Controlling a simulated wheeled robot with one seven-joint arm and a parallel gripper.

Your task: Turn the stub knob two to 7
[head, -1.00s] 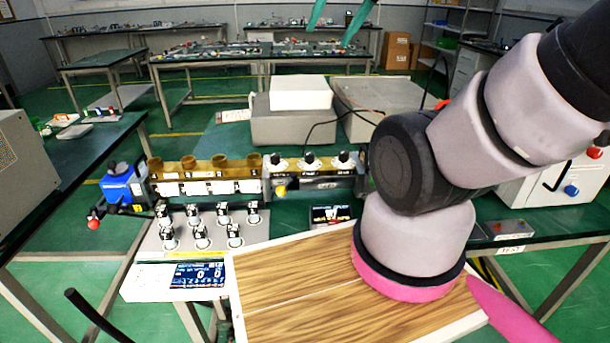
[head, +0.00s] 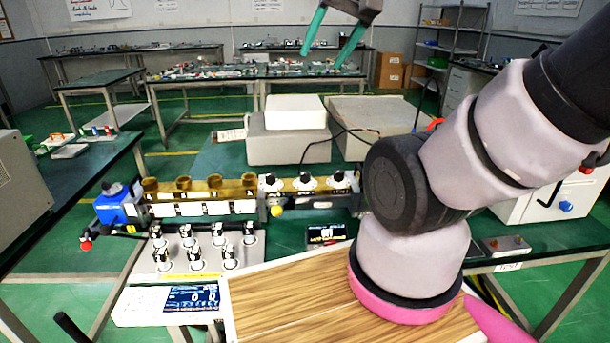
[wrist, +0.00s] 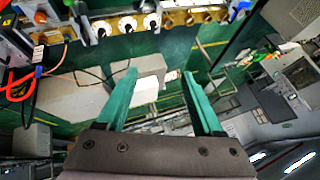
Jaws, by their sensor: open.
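My gripper (head: 322,58) is open and empty, high in the head view, with two teal fingers pointing down. In the wrist view its fingers (wrist: 159,73) are spread with nothing between them. Three black-and-white knobs stand in a row on the rail unit: left (head: 270,180), middle (head: 306,181) and right (head: 338,178). Several brass stubs (head: 183,184) stand on the rail to their left. Several more black-and-white knobs (head: 188,237) sit on a pale panel. I cannot tell which is stub knob two, and the scale marks are too small to read. The gripper touches none of these.
A display (head: 196,298) on the panel's front shows zeros. A blue valve block (head: 120,206) is at the rail's left end. Grey boxes (head: 285,148) and a black cable stand behind the rail. A small black meter (head: 332,233) lies in front. My arm covers the rail's right end.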

